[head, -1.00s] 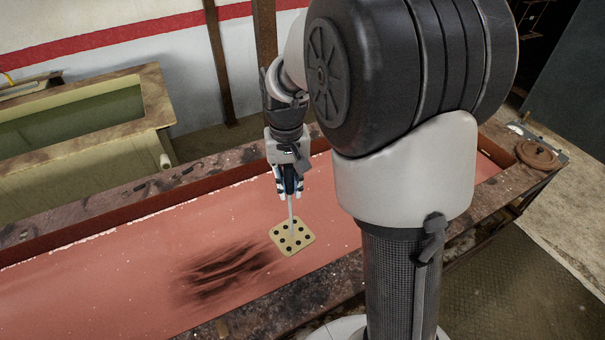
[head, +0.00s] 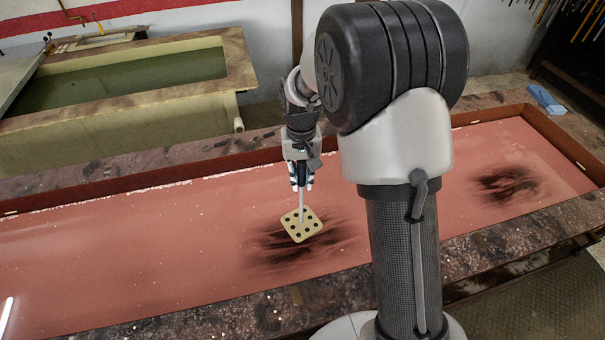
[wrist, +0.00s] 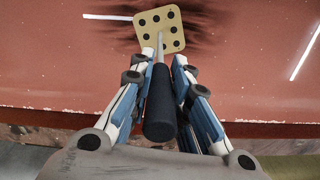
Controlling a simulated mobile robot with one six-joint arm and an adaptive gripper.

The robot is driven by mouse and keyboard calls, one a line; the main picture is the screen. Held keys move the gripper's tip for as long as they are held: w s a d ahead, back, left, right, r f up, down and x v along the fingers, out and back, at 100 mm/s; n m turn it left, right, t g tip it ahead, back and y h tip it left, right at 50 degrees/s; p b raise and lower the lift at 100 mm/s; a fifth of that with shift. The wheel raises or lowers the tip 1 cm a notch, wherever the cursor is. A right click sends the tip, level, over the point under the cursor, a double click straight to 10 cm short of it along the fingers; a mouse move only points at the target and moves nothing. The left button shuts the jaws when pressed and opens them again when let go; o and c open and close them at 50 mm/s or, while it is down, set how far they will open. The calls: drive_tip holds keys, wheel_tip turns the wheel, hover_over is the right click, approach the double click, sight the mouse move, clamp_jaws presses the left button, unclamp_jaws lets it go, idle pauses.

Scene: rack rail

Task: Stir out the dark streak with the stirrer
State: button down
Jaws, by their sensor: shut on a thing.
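My gripper (head: 301,180) is shut on the dark handle of the stirrer; the handle (wrist: 160,105) shows between the fingers in the wrist view. The stirrer's plate (head: 301,224) is pale yellow, square and dotted with black holes. It is at the red liquid's surface, over the upper right part of a dark streak (head: 275,255). In the wrist view the plate (wrist: 159,30) lies ahead of the fingertips with dark streaking around it. A second dark streak (head: 507,184) lies in the red liquid to the right of my arm. How deep the plate sits, I cannot tell.
The long trough's rim (head: 205,172) surrounds the red liquid (head: 90,255). A second vat with green liquid (head: 130,85) stands behind at left. A blue cloth (head: 545,98) lies on the far right rim. Open liquid stretches to the left.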

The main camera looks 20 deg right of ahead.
wheel_tip(320, 180, down, 14)
drive_tip(key=b, duration=0.9)
drive_tip(key=shift+a+r, duration=0.1)
drive_tip(key=d, duration=1)
drive_tip(key=a+p, duration=0.1)
drive_tip(key=a, duration=1.9)
drive_tip(key=d, duration=1)
